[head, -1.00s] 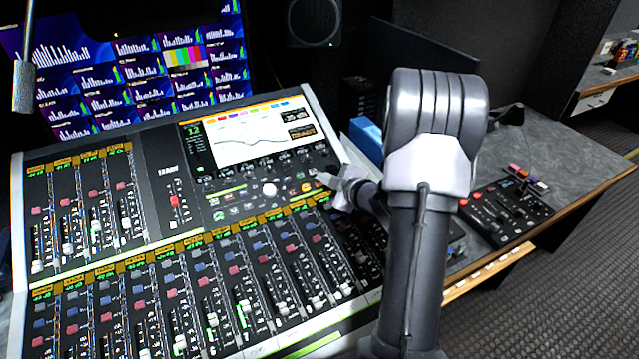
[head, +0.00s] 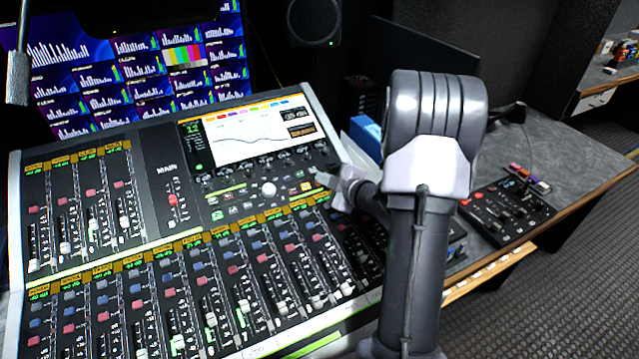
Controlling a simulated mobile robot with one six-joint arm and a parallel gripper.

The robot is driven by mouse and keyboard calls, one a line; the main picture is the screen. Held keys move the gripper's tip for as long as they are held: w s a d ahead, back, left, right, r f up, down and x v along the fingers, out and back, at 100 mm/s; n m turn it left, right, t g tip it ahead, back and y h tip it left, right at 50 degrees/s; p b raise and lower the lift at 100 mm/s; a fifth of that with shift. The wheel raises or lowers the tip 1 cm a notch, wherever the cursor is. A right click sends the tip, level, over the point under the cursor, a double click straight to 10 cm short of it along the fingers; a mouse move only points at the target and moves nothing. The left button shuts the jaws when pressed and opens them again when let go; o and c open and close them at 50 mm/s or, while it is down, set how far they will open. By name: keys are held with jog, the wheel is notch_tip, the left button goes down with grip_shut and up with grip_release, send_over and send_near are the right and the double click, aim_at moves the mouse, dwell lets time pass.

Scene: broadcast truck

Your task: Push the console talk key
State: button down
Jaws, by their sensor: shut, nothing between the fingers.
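The mixing console (head: 160,210) fills the left and middle of the head view. Its upper right panel has a screen (head: 245,135) with knobs and small keys below it. A small yellow-orange lit key (head: 306,187) sits at the right of that panel; I cannot read its label or tell which key is the talk key. My gripper (head: 320,178) is shut and empty, its tip at the right edge of this key area, close to the lit key. I cannot tell whether it touches the panel. My wrist and arm hide the console's right edge.
A smaller control panel (head: 505,207) with coloured keys lies on the grey desk (head: 580,165) to the right. A blue box (head: 366,136) sits behind my arm. Monitors (head: 130,75) and a speaker (head: 313,22) stand behind the console. A microphone (head: 17,80) hangs at the left.

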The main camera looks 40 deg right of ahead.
jog(key=shift+w+f+b, duration=0.15)
jog(key=shift+f+b, duration=0.3)
jog(key=shift+b, duration=0.05)
dwell(0.4)
jog(key=shift+r, duration=0.1)
jog(key=shift+s+r+p, duration=0.35)
jog(key=shift+r+p, duration=0.2)
jog(key=shift+r, duration=0.25)
jog(key=r+p, duration=0.1)
jog(key=s+r+p, duration=0.1)
jog(key=r, duration=0.1)
jog(key=s+r+p, duration=0.1)
jog(key=r, duration=0.1)
jog(key=shift+s+a+r+p, duration=0.15)
jog(key=shift+a+r+p, duration=0.05)
jog(key=shift+a+p, duration=0.2)
